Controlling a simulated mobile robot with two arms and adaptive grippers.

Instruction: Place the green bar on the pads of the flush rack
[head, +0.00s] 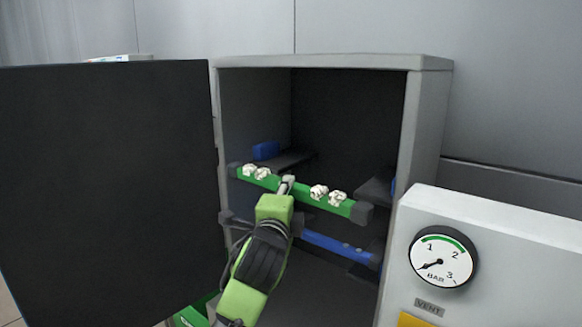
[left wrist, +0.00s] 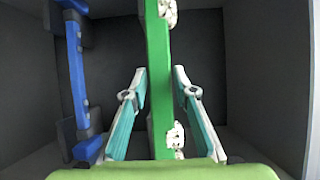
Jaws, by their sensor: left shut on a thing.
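The green bar (head: 345,207), with white clumps along its top and dark end caps, spans the opening of the grey cabinet (head: 432,62). My left gripper (head: 287,185) is shut on the bar near its middle. In the left wrist view the green bar (left wrist: 158,60) runs between the two teal fingers (left wrist: 159,80). Inside the cabinet, dark ledges stand at left (head: 290,161) and right (head: 374,188), seemingly the rack's pads. The bar appears in front of them; I cannot tell whether it touches anything. My right gripper is not in view.
A blue bar (head: 338,245) lies lower in the cabinet; it also shows in the left wrist view (left wrist: 78,75). A small blue piece (head: 265,150) is at the upper left ledge. The dark door (head: 105,190) stands open left. A gauge box (head: 500,230) stands close right.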

